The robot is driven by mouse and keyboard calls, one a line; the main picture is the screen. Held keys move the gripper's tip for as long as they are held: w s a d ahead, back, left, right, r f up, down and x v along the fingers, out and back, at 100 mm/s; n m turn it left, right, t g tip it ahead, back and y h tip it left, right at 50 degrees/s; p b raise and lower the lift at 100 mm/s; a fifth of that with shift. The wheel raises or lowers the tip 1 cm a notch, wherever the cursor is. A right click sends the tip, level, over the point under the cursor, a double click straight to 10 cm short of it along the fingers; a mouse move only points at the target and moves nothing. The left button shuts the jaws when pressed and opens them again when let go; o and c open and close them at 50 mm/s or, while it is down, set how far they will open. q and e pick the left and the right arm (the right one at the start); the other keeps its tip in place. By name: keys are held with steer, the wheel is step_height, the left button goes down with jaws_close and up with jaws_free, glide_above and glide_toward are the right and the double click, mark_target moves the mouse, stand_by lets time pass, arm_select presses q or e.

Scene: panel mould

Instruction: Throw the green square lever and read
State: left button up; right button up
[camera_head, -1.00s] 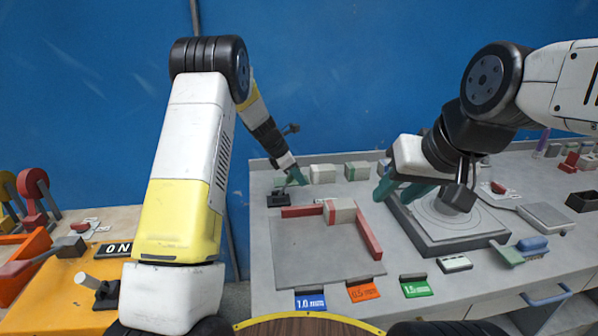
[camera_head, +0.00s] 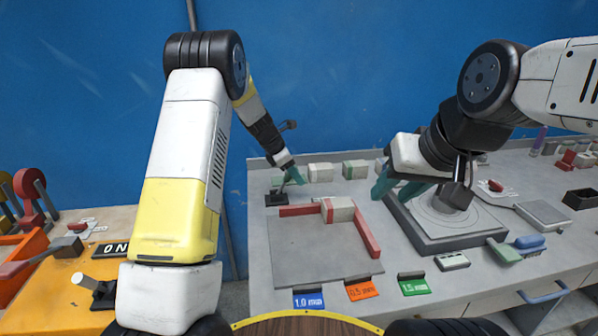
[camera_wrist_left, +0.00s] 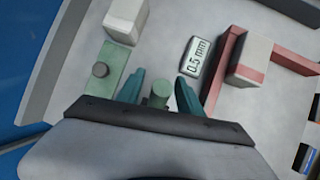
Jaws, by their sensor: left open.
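My left gripper (camera_head: 293,175) is open, at the back left of the grey bench, above a lever on a dark base (camera_head: 277,199). In the left wrist view its two teal fingers (camera_wrist_left: 158,93) stand apart on either side of a round green lever end (camera_wrist_left: 159,92). I cannot tell whether they touch it. A green block with a round knob (camera_wrist_left: 110,72) lies just left of the fingers. A small plate reading 0.5 mm (camera_wrist_left: 196,55) lies to their right. My right gripper (camera_head: 398,188) is open over the left edge of the grey square mould.
Red bars (camera_head: 367,232) and a white and red block (camera_head: 338,210) stand on a grey plate (camera_head: 315,255). Blue 1.0 mm (camera_head: 308,299), orange 0.5 mm (camera_head: 366,290) and green 1.5 mm (camera_head: 414,286) tags line the front. An orange stand (camera_head: 60,300) with an ON sign is at left.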

mark_target(286, 178)
arm_select(q)
steer(key=v, duration=0.6)
steer(key=shift+s+a+r, duration=0.1)
steer(key=shift+r, duration=0.25)
steer(key=s+a+r+m+t, duration=0.1)
steer(key=s+a+r+m, duration=0.1)
steer(key=s+r+m, duration=0.5)
steer(key=s+a+r+m, duration=0.2)
steer(key=s+r+m, duration=0.2)
steer(key=s+r, duration=0.55)
steer(key=s+a+f+m+t+y, duration=0.1)
steer(key=s+m, duration=1)
steer(key=s, duration=1.1)
steer(key=shift+a+f+m+t+y, duration=0.15)
steer(key=shift+a+m+t+y, duration=0.25)
steer(key=shift+a+y, duration=0.7)
